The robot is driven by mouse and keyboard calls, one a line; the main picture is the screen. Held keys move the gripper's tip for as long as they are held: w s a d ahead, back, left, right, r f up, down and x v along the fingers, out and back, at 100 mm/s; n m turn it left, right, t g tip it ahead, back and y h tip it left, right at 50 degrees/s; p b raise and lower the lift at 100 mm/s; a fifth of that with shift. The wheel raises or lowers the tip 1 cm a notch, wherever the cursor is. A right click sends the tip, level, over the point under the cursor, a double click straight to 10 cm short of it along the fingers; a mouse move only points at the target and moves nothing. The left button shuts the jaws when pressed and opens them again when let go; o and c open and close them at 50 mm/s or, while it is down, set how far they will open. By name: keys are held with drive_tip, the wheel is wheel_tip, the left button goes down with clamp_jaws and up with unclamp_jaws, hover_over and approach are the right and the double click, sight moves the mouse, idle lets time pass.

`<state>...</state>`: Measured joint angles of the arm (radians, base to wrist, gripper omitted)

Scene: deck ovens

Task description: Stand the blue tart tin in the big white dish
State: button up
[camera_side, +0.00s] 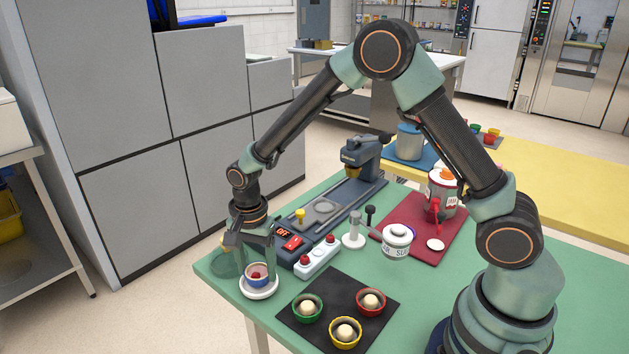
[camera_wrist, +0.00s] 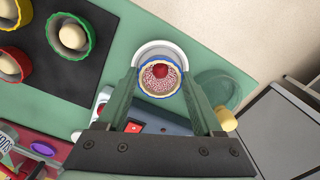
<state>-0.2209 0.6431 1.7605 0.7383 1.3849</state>
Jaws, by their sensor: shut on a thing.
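The blue tart tin (camera_side: 258,275) is a small blue cup with a speckled filling and a red berry on top. It also shows in the wrist view (camera_wrist: 163,92), upright between my fingertips. My gripper (camera_side: 258,262) points down and is shut on the tin; its two green fingers (camera_wrist: 161,78) hold opposite sides. The round white dish (camera_side: 259,294) is at the table's left corner, directly under the tin. In the wrist view the dish's rim (camera_wrist: 152,46) shows around the tin's far side. I cannot tell whether the tin's bottom touches the dish.
A clear green bowl (camera_side: 226,262) stands close beside the dish at the table edge. A white switch box (camera_side: 318,257) and the blue-grey machine (camera_side: 335,205) are close behind. A black mat (camera_side: 302,334) holds green, yellow and red tins.

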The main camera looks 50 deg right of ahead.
drive_tip(key=shift+f, duration=0.55)
idle(0.6)
drive_tip(key=o, duration=1.1)
wheel_tip(320, 180, up, 11)
idle(0.6)
